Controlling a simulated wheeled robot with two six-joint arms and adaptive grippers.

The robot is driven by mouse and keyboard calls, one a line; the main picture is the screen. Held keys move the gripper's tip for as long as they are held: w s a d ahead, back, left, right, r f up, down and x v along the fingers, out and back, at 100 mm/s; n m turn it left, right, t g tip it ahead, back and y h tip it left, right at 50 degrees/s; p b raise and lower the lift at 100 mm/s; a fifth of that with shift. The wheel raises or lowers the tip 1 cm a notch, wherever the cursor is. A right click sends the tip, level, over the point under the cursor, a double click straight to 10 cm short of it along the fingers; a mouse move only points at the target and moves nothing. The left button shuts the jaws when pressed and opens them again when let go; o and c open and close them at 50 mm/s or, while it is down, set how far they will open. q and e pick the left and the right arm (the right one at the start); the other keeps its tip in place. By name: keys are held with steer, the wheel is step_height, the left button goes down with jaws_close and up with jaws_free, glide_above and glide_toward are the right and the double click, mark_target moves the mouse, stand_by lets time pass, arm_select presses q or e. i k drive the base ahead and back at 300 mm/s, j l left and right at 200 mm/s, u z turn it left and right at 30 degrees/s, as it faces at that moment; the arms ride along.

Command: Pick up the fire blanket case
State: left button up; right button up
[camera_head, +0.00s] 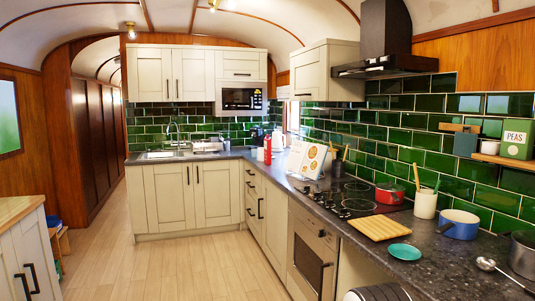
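I cannot make out a fire blanket case for certain in the head view. A small upright red object (267,151) stands on the far part of the counter by the corner, too small to identify surely. Neither of my grippers is in view.
The dark counter (425,262) along the right holds a hob (352,199), red pot (389,193), wooden board (380,228), teal plate (404,251), blue pan (459,224), utensil pot (425,204) and ladle (487,265). A PEAS tin (517,139) sits on a wall shelf. The wooden floor (180,265) is clear.

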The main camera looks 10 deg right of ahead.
mark_target(268, 142)
steer(key=i+j+u, duration=0.1)
steer(key=i, duration=3.35)
